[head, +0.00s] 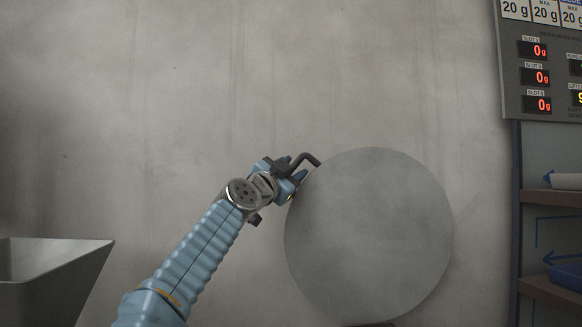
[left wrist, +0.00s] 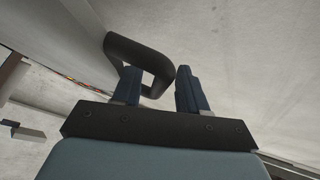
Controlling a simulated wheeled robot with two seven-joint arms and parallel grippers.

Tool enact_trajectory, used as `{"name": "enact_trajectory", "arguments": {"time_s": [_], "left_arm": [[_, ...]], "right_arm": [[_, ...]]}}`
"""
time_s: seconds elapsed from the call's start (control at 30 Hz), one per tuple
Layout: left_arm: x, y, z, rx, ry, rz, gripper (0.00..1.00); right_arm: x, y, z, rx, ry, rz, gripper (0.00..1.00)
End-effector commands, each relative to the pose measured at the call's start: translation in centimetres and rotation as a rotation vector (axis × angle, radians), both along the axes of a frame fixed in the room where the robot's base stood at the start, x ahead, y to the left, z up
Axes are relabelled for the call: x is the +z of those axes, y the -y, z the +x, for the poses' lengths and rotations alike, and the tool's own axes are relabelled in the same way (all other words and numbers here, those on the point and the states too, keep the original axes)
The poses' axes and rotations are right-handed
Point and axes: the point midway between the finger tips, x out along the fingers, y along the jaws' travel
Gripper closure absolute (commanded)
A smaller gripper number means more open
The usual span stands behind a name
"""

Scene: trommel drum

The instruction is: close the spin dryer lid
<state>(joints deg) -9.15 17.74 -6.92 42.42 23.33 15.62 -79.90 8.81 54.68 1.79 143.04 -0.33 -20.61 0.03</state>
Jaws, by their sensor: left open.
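The spin dryer lid (head: 372,235) is a round grey disc, seen nearly face-on in front of the wall in the head view, so it looks raised. Its dark bent handle (head: 307,158) sticks out at the upper left rim. It also shows as a dark loop in the left wrist view (left wrist: 140,48). My left gripper (head: 298,169) is at this handle, with its fingers open. In the left wrist view part of the loop lies between the two fingertips (left wrist: 160,82); contact cannot be told. The dryer's body is hardly in view. My right gripper is not in view.
A grey metal hopper or bin (head: 50,262) stands at the lower left. A panel with red digit displays (head: 540,75) hangs at the upper right, above shelves (head: 550,198) holding a blue tray (head: 566,274). The wall (head: 330,75) behind is bare.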

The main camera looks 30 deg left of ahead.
Motion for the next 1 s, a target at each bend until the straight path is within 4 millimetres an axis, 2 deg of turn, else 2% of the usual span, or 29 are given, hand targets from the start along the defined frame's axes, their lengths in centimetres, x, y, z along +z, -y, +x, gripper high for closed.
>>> {"name": "enact_trajectory", "arguments": {"time_s": [0.13,0.4,0.77,0.87,1.0], "left_arm": [[0.0,0.0,0.0,0.0,0.0,0.0,0.58],[0.0,0.0,0.0,0.0,0.0,0.0,0.99],[-0.2,0.1,-0.2,-0.002,0.002,0.001,1.0],[-0.4,0.4,-0.6,-0.002,0.013,0.007,1.0],[-0.9,1.2,-1.9,-0.002,0.046,0.027,1.0]], "right_arm": [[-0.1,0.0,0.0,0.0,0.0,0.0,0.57],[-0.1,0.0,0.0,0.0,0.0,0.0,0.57],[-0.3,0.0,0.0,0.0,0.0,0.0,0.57],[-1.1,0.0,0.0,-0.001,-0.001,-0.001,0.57],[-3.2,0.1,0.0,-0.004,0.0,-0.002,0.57]]}}
